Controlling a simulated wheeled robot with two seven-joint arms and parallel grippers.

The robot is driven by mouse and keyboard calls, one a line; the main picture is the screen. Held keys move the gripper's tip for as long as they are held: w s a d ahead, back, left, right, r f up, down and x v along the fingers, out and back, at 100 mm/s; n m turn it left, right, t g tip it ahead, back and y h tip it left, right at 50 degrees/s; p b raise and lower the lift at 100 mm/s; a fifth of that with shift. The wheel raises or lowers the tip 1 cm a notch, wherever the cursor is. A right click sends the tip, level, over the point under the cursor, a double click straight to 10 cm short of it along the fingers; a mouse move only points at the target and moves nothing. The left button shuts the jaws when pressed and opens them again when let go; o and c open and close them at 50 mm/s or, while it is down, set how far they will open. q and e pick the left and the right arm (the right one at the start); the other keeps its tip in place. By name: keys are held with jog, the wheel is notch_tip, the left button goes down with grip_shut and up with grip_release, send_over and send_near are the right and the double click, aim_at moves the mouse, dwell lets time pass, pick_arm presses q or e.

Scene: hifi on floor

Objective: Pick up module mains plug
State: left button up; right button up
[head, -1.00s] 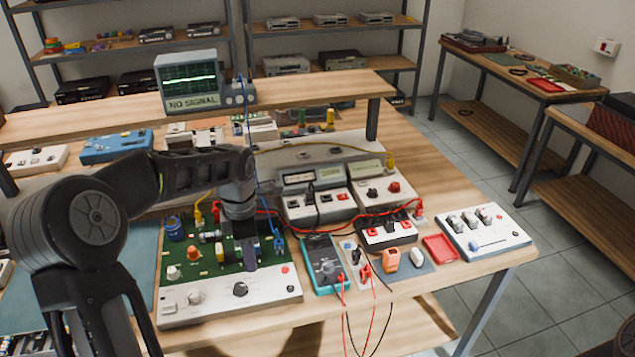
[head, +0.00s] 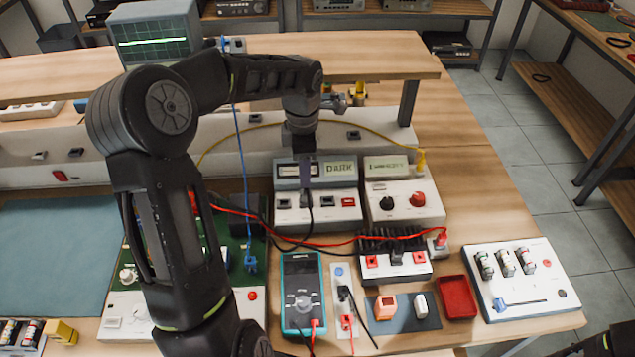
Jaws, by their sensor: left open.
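A small black plug (head: 308,200) with a black cord stands in the front strip of the white module (head: 292,218) whose display reads "DARK". I take it for the mains plug; it is small and partly covered by my gripper. My left gripper (head: 307,178) is open and points down, in front of the display and just above the plug. I cannot tell whether its fingers are around the plug or short of it. My right gripper does not show.
A second white module (head: 400,206) with black and red knobs stands close on the right. A black-and-white socket box (head: 400,266), a multimeter (head: 301,292) and a red tray (head: 457,297) lie in front. Red and black leads cross this area. The raised shelf (head: 390,66) is behind.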

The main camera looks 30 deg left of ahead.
aim_at(305, 192)
pick_arm(q)
jog(key=shift+s, duration=0.15)
notch_tip(305, 192, down, 2)
jog(key=shift+f+b, duration=0.2)
jog(key=shift+b, duration=0.55)
jog(key=f+b, duration=0.1)
jog(key=f, duration=0.1)
jog(key=f+b, duration=0.1)
jog(key=f, duration=0.2)
jog(key=shift+s+d+f, duration=0.15)
jog(key=shift+d+f, duration=0.05)
grip_shut()
dwell(0.5)
